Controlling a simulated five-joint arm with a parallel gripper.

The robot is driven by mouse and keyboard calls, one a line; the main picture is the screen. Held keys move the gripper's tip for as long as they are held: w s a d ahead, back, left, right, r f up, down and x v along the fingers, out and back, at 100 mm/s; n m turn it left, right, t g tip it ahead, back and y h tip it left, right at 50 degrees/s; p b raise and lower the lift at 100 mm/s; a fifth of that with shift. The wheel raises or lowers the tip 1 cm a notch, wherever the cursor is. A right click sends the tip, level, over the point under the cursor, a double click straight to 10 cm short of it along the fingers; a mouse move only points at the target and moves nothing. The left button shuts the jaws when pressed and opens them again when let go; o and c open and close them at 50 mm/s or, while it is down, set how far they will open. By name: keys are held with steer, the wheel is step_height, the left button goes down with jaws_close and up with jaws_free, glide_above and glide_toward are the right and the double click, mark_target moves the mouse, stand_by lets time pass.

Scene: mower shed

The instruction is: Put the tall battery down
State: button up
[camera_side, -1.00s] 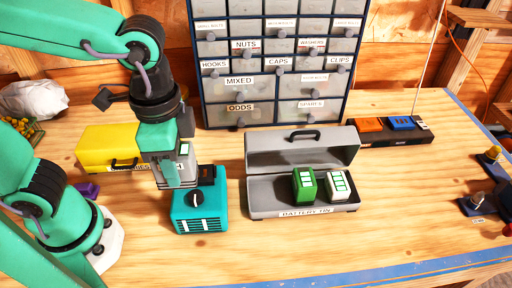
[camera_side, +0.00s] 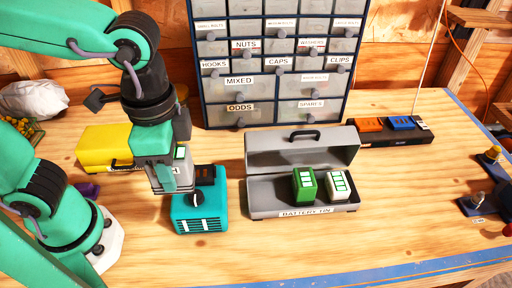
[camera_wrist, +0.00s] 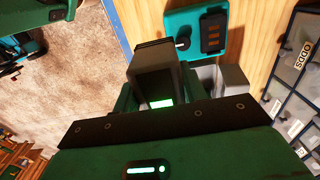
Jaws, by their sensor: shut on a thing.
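My gripper (camera_side: 172,188) is shut on a pale grey battery (camera_side: 181,153) with green bars. In the side view the battery is mostly hidden behind my jaw. In the wrist view, a green-lit part of the battery (camera_wrist: 160,103) shows between the jaws. My gripper is just left of the teal charger (camera_side: 200,212), which has a knob and a dark top part. The charger also shows at the top of the wrist view (camera_wrist: 207,15). I cannot tell whether the held battery touches anything below.
An open grey battery tin (camera_side: 262,197) holds a green battery (camera_side: 304,185) and a white battery (camera_side: 340,185). A yellow box (camera_side: 98,148) is behind left, and a drawer cabinet (camera_side: 268,65) at the back. Front bench is clear.

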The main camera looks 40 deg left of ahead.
steer(key=shift+w+d, duration=0.1)
steer(key=shift+w, duration=0.05)
stand_by(0.5)
steer(key=shift+w+d+f+m, duration=0.3)
steer(key=shift+w+d+m, duration=0.2)
steer(key=shift+m, duration=0.5)
steer(key=w+d+f+m, duration=0.8)
steer(key=d+m, duration=0.1)
steer(key=m, duration=0.7)
steer(key=shift+f, duration=0.2)
steer(key=shift+w+f, duration=0.1)
steer(key=shift+w, duration=0.05)
glide_above(267, 197)
step_height(267, 197, down, 7)
steer(key=shift+r, duration=0.1)
steer(key=shift+f, duration=2)
steer(key=shift+f, duration=0.2)
